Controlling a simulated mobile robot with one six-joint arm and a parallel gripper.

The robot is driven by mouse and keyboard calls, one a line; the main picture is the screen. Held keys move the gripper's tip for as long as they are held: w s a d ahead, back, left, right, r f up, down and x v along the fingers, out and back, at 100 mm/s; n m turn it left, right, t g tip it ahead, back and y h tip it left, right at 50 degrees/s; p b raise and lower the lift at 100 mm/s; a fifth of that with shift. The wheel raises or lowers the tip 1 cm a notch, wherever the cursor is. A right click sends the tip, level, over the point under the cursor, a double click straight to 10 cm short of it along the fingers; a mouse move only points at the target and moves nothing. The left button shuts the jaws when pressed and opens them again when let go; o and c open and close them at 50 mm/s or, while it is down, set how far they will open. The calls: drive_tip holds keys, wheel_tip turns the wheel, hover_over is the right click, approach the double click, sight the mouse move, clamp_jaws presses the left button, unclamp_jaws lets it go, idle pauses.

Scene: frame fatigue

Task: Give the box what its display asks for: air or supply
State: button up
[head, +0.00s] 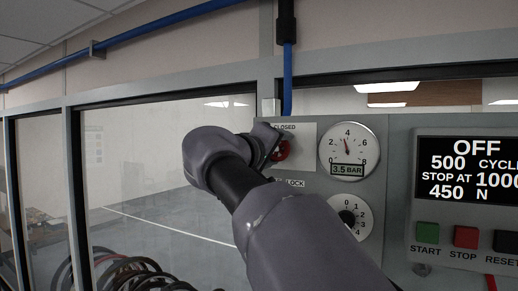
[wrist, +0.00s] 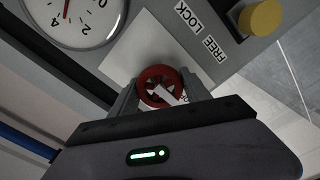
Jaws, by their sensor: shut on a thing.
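The box's display (head: 468,170) reads OFF, 500 CYCLE (cut off), STOP AT 1000 and 450 N. A round red valve knob (wrist: 152,74) sits on a pale plate, which bears the word CLOSED in the head view. My gripper (wrist: 161,84) is shut on the red knob, one finger on each side. In the head view the knob (head: 284,150) is partly hidden by my gripper (head: 274,148). The pressure gauge (head: 347,146) has its needle a little short of 4, above a 3.5 BAR label. A yellow knob (wrist: 263,18) stands beside the words FREE LOCK.
A smaller dial (head: 351,217) is below the gauge, partly hidden by my arm. Green START (head: 428,232), red STOP (head: 466,237) and black RESET (head: 505,241) buttons are under the display. A blue pipe (head: 287,75) comes down from above. Coiled hoses (head: 130,272) lie lower left.

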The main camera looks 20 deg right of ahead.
drive_tip(key=o, duration=1.4)
drive_tip(key=b+v, duration=0.3)
drive_tip(key=v, duration=1.4)
drive_tip(key=shift+s+a, duration=0.2)
